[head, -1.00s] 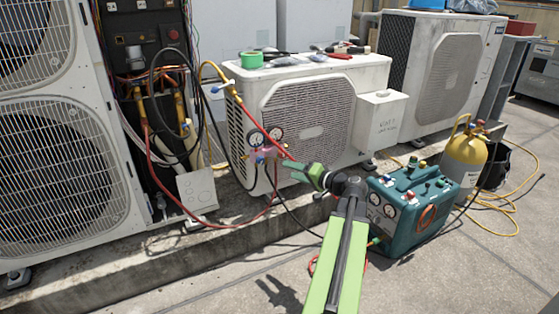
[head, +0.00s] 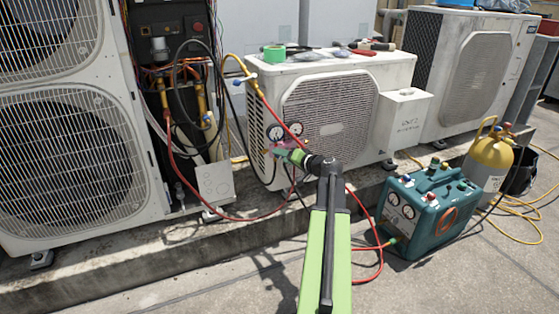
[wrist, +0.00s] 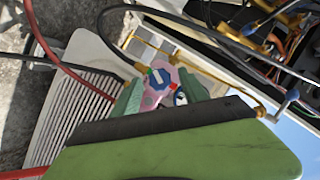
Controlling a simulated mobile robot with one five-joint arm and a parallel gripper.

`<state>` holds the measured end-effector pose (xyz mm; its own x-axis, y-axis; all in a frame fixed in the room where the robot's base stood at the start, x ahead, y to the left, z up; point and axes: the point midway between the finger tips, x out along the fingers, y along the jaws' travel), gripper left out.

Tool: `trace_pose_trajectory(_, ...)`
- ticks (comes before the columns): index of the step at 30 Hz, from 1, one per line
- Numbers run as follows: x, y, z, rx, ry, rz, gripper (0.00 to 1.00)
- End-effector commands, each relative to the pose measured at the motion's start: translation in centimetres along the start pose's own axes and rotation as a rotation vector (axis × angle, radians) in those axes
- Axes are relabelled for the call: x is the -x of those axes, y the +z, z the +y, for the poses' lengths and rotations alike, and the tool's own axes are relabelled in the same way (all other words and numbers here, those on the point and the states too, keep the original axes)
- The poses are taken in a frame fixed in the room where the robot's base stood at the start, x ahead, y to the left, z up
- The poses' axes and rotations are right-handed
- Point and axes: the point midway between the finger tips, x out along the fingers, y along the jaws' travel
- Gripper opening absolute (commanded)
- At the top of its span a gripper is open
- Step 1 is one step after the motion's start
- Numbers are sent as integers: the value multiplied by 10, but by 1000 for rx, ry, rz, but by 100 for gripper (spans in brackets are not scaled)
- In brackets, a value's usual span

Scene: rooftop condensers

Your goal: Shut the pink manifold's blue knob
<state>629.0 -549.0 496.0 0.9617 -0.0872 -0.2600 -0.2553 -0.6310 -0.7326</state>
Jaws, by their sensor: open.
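The pink manifold (head: 280,146) hangs in front of the middle condenser, below its two round gauges, in the head view. In the wrist view the manifold (wrist: 151,98) lies between my fingers, and its blue knob (wrist: 158,78) faces the camera. My gripper (head: 286,153) is at the manifold in the head view and hides part of it. In the wrist view my gripper (wrist: 163,90) is open, with one green finger on each side of the pink body. I cannot tell whether a finger touches the knob.
Red, black and yellow hoses run around the manifold; a red hose (head: 245,218) loops low on the left. A teal recovery machine (head: 430,215) and a yellow cylinder (head: 490,153) stand on the right. A concrete ledge (head: 150,262) crosses below the condensers.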

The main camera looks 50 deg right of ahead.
Motion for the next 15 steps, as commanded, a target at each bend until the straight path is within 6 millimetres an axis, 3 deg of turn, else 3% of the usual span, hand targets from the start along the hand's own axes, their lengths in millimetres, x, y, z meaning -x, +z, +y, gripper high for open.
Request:
trace_pose_trajectory(6,-24,0,1,0,0,0,52)
trace_pose_trajectory(15,-25,0,0,0,1,0,50)
